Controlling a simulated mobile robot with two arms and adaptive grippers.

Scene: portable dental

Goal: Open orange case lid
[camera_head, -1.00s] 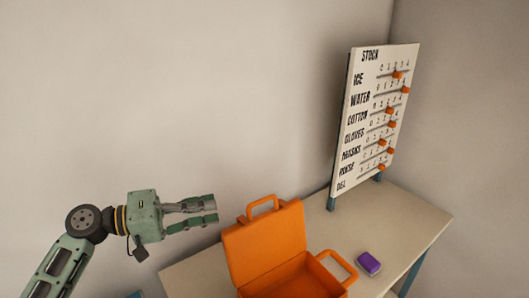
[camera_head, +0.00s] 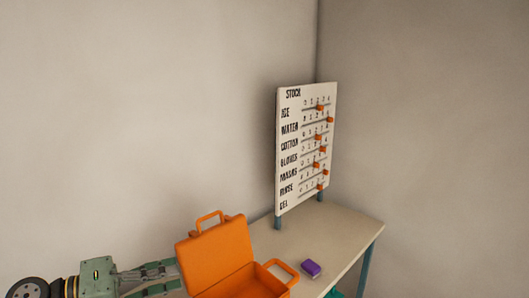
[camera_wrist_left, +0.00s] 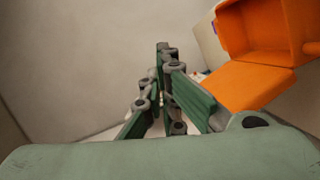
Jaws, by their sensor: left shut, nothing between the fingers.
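The orange case (camera_head: 236,262) stands on the table with its lid (camera_head: 216,254) raised, leaning back and up toward the left, and a handle (camera_head: 209,221) at the lid's top edge. The case's front handle (camera_head: 281,272) is at the right. My left gripper (camera_head: 176,272) is shut and empty, just left of the lid. In the left wrist view, the gripper (camera_wrist_left: 164,50) has its fingers together, apart from the orange case (camera_wrist_left: 250,60) at the upper right. The bottom of the case is cut off in the head view. My right gripper is not in view.
A white stock board (camera_head: 306,150) with orange sliders stands at the table's back. Bare tabletop lies between the board and the table's right edge.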

